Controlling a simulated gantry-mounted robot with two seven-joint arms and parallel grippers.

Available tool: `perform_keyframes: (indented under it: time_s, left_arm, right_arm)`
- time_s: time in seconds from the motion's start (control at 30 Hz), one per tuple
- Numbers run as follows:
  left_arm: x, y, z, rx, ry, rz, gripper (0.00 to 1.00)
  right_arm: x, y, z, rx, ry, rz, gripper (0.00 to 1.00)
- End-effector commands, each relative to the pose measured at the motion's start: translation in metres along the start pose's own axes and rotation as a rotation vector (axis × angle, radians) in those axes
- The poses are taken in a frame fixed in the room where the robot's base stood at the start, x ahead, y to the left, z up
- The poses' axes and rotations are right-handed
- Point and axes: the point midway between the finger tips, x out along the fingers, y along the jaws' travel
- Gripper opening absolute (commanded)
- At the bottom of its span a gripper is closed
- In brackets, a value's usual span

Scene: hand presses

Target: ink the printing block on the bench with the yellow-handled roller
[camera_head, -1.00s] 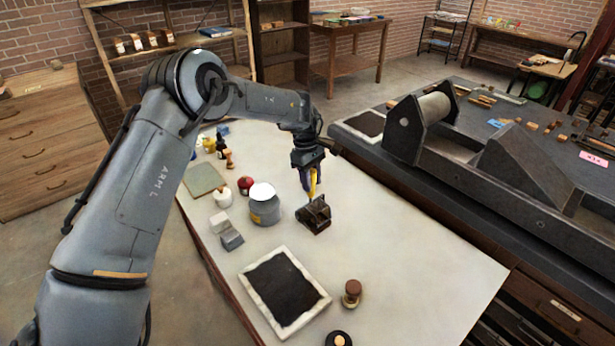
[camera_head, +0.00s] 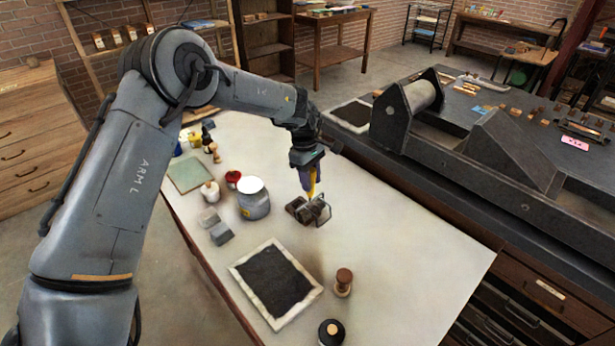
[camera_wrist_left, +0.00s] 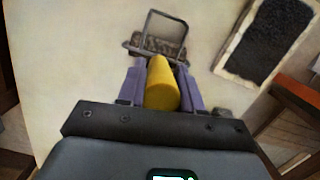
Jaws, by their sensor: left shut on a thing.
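My left gripper (camera_head: 309,187) is shut on the roller's yellow handle (camera_head: 312,180), which points down over the bench top. In the left wrist view the yellow handle (camera_wrist_left: 162,85) sits between the purple fingers (camera_wrist_left: 160,88). Below it are a dark piece (camera_head: 297,206) and a thin metal frame (camera_head: 325,212); I cannot tell whether the roller touches the bench. A dark slab with a pale rim (camera_head: 231,272) lies in front. A flat green plate (camera_head: 190,176) lies at the back left. Which of these is the printing block is unclear. My right gripper is not in view.
A grey tin (camera_head: 254,205), a white jar (camera_head: 210,194), a red-topped jar (camera_head: 232,179) and grey blocks (camera_head: 221,233) stand left of the roller. Brown-topped (camera_head: 343,283) and black (camera_head: 331,333) pieces stand in front. The bench's right side is clear; the press (camera_head: 480,160) stands beyond.

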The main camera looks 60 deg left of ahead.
Motion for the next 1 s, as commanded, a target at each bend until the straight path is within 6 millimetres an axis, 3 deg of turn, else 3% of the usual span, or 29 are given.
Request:
perform_keyframes:
  time_s: [1.0]
  left_arm:
    - [-0.009, 0.007, -0.051, -0.002, 0.001, 0.0, 0.08]
  right_arm:
    - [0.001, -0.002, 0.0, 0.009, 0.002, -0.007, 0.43]
